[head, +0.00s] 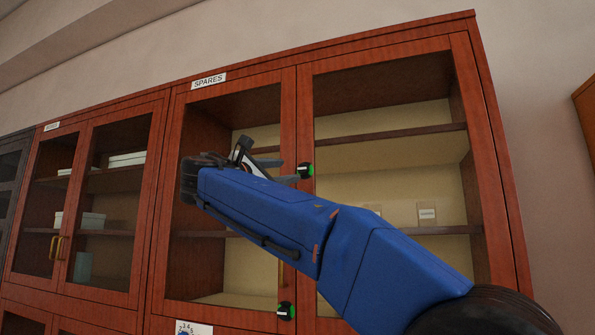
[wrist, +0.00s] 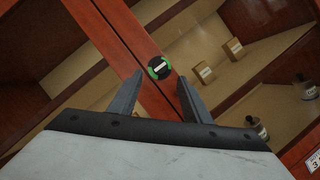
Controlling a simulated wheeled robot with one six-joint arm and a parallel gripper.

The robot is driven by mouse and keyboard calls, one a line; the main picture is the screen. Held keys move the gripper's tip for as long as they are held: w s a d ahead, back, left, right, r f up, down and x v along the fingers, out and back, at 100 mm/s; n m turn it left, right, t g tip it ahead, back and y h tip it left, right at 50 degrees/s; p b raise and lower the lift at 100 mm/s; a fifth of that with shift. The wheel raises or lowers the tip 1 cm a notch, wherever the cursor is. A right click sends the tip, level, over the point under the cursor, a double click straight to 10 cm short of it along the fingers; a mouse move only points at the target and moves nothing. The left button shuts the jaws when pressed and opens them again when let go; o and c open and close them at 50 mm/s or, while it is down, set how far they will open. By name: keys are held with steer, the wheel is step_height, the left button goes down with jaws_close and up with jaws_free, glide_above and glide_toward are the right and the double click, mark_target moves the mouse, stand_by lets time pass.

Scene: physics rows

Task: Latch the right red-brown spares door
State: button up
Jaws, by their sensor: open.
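The right red-brown spares door (head: 398,58) is a glazed frame that looks flush with the cabinet front. An upper round black latch knob with green marks (head: 305,170) sits at the seam between the two spares doors. In the wrist view this knob (wrist: 159,67) lies just beyond and between my fingertips, with a pale bar slanting across its face. A lower similar knob (head: 286,311) is near the doors' bottom. My gripper (head: 284,166) is open and empty in front of the upper knob; its two fingers also show apart in the wrist view (wrist: 161,80). Contact cannot be told.
The left spares door (head: 172,235) stands beside it, under a SPARES label (head: 208,81). Small boxes (wrist: 204,72) and bottles (wrist: 256,127) sit on shelves behind the glass. Another glazed cabinet (head: 83,200) adjoins at left. My blue arm crosses the right door.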

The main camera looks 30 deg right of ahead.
mark_target(301, 169)
steer(key=shift+x, duration=3.5)
steer(key=c, duration=1)
